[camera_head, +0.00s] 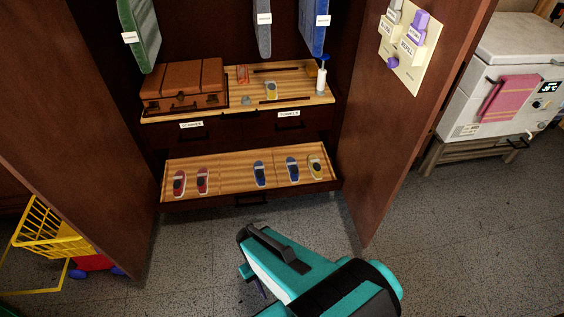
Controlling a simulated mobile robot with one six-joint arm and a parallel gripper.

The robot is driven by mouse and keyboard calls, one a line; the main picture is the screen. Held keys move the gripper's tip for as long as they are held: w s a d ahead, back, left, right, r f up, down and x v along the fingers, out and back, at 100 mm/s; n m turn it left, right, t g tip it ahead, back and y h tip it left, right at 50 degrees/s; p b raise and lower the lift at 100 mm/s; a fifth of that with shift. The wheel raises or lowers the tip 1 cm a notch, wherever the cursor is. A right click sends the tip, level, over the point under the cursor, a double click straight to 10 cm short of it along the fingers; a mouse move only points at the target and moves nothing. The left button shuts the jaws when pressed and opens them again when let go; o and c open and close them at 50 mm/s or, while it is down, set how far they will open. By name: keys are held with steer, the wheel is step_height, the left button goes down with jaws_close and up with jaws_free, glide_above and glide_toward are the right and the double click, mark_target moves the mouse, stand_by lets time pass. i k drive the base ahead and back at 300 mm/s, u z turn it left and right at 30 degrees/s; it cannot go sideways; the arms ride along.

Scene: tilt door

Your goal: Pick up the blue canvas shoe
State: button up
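Two blue shoes lie side by side in the open lower drawer (230,182) of the wardrobe. One blue shoe (260,173) is near the drawer's middle, and the other blue shoe (292,168) is to its right. I cannot tell from here whether they are canvas. My teal and black arm reaches in from the bottom, in front of the drawer. Only a small part of what looks like my gripper (256,283) shows below the arm. It is apart from the shoes, and its fingers are mostly hidden.
Open doors (80,120) flank the drawer. The floor before it is clear.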

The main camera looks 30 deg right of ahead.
mark_target(291, 163)
steer(key=u, duration=0.2)
steer(key=i, duration=0.85)
steer(key=u, duration=0.25)
